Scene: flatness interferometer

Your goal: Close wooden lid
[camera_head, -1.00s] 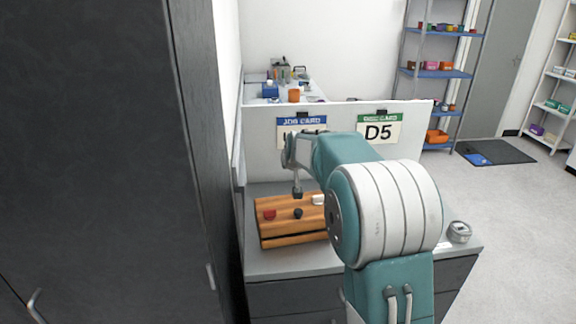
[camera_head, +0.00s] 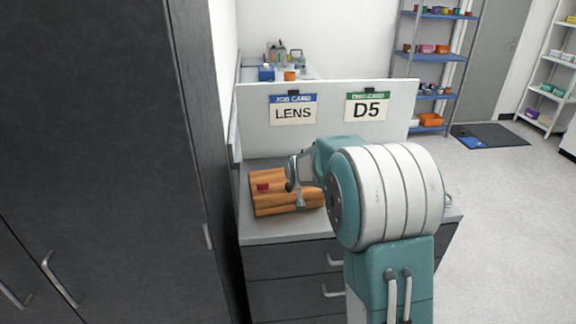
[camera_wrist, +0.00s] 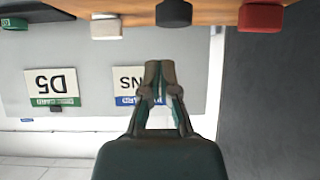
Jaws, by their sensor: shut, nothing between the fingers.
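The wooden box with its lid (camera_head: 268,203) sits on the grey counter in the head view, left of my arm. A red knob (camera_head: 263,187) shows on it. In the wrist view the wooden edge (camera_wrist: 215,16) runs along the top, with a red knob (camera_wrist: 261,16), a black knob (camera_wrist: 174,13) and a white knob (camera_wrist: 107,27). I cannot tell how far the lid stands open. In the wrist view my gripper (camera_wrist: 160,70) is shut and empty.
A white partition with a LENS job card (camera_head: 293,110) and a D5 card (camera_head: 367,107) stands behind the box. A tall dark cabinet (camera_head: 95,150) is close on the left. Drawers (camera_head: 290,262) lie below the counter (camera_head: 275,231).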

